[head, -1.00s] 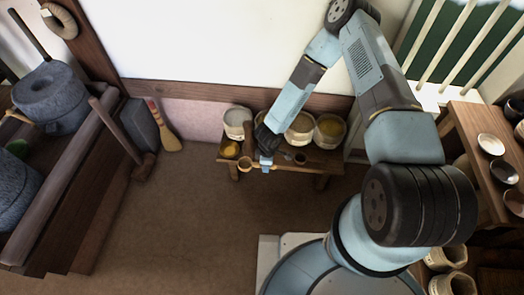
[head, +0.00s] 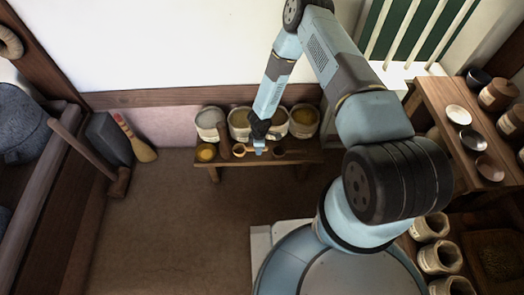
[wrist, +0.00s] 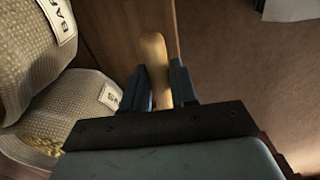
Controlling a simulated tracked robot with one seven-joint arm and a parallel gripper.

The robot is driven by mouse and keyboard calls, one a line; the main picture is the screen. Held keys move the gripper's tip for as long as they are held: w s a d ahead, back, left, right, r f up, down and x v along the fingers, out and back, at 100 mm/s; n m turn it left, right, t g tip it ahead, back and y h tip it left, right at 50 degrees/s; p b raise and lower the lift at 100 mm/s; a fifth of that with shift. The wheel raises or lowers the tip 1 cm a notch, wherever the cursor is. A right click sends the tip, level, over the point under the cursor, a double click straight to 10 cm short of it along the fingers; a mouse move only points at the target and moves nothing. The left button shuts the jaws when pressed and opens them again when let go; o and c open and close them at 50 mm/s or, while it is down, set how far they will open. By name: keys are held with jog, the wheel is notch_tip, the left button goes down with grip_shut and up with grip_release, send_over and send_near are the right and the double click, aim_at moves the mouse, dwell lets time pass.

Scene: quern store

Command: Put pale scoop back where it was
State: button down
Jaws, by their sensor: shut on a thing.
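The pale scoop (head: 239,150) shows in the head view at the low wooden bench, its bowl left of my gripper (head: 260,149). In the wrist view, its light wooden handle (wrist: 154,60) stands between the two blue fingers of my gripper (wrist: 159,88), which is shut on it. The scoop's bowl is not visible in the wrist view. I cannot tell whether the scoop touches the bench (head: 215,172). A dark scoop or small bowl (head: 279,153) lies on the bench just right of my gripper.
Several pale sacks (head: 210,119) stand along the back of the bench; labelled sacks (wrist: 35,95) fill the left of the wrist view. A yellow-filled bowl (head: 206,152) sits at the bench's left end. A brush (head: 140,145) leans left. The floor (head: 160,230) in front is clear.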

jog(key=shift+w+d+f, duration=0.2)
jog(key=shift+w+f, duration=0.15)
jog(key=shift+f, duration=0.15)
jog(key=shift+w+d+f, duration=0.2)
jog(key=shift+w+f, duration=0.15)
jog(key=shift+f, duration=1.7)
jog(key=c, duration=0.9)
grip_release()
jog(key=r, duration=1.2)
jog(key=shift+d, duration=0.2)
